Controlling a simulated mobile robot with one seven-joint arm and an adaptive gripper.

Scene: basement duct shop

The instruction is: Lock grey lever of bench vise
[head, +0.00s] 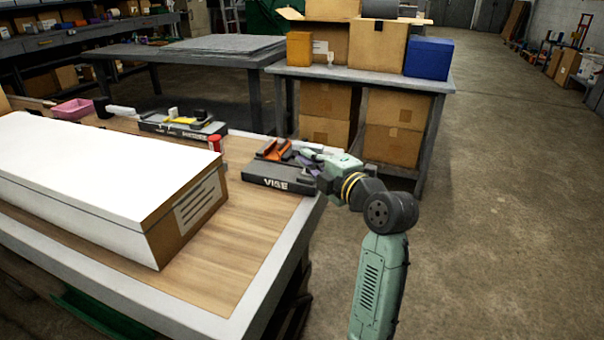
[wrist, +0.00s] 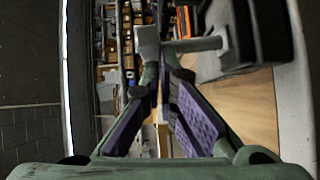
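The bench vise (head: 275,184) has a dark base lettered VISE and orange jaw parts, and sits at the right corner of the wooden workbench. In the wrist view its dark body (wrist: 262,30) fills the upper right. The grey lever (wrist: 192,45) sticks out leftward from it there, ending in a square grey head. My gripper (head: 308,157) is at the vise's right side. The fingertips are close to the lever; contact cannot be told. In the head view my gripper partly hides the lever.
A large white-topped box (head: 90,180) takes up the left of the workbench (head: 240,260). A table (head: 350,75) with cartons and a blue box is beyond.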

